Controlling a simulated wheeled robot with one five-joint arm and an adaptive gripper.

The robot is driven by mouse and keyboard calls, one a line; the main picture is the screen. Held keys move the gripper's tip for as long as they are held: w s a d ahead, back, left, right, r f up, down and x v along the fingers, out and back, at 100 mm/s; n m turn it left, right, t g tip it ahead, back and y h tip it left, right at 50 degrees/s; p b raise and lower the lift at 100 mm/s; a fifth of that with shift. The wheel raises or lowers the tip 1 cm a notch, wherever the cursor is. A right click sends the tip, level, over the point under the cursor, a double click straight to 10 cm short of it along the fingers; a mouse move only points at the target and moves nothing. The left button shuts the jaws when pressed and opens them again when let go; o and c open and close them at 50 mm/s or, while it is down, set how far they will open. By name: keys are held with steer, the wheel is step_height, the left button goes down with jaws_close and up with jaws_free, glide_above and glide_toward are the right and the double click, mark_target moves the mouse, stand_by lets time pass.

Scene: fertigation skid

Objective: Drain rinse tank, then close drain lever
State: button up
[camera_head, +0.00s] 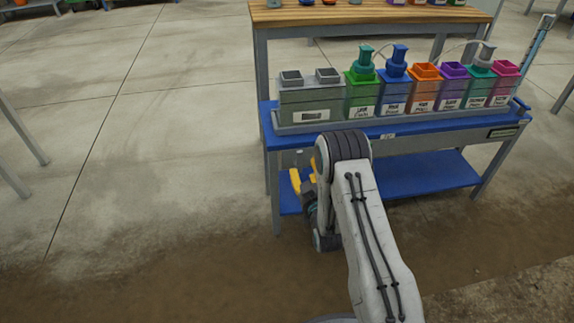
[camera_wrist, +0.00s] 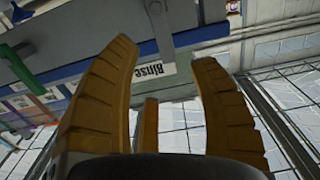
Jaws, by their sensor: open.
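A grey rectangular tank (camera_head: 312,103) with two square grey necks stands at the left end of the skid in the head view. My gripper (camera_head: 299,182) is low at the skid's left front corner, partly hidden by my arm. In the wrist view my gripper (camera_wrist: 166,54) is open, with nothing between its yellow fingers. A white label reading "Rinse" (camera_wrist: 156,75) shows beyond the fingertips, on or near a blue edge. A grey upright bar (camera_wrist: 160,28) is just above the label. I cannot tell whether it is the drain lever. The tank's water level is not visible.
Several coloured containers, such as the green one (camera_head: 361,94), stand in a row on the blue skid top (camera_head: 400,128). A lower blue shelf (camera_head: 425,177) is below. A wooden table (camera_head: 375,14) stands behind. The floor (camera_head: 150,150) to the left is clear.

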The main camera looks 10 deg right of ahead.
mark_target(301, 158)
steer(key=w+b, duration=0.1)
steer(key=b, duration=0.1)
steer(key=w+f+b, duration=0.1)
steer(key=w+b, duration=0.1)
steer(key=shift+w+a, duration=0.1)
steer(key=shift+a, duration=0.1)
steer(key=shift+w+b, duration=0.65)
steer(key=shift+b, duration=0.1)
steer(key=shift+w+r+b, duration=0.2)
steer(key=shift+w+b, duration=0.15)
steer(key=shift+w, duration=1)
steer(key=shift+c, duration=0.5)
jaws_close()
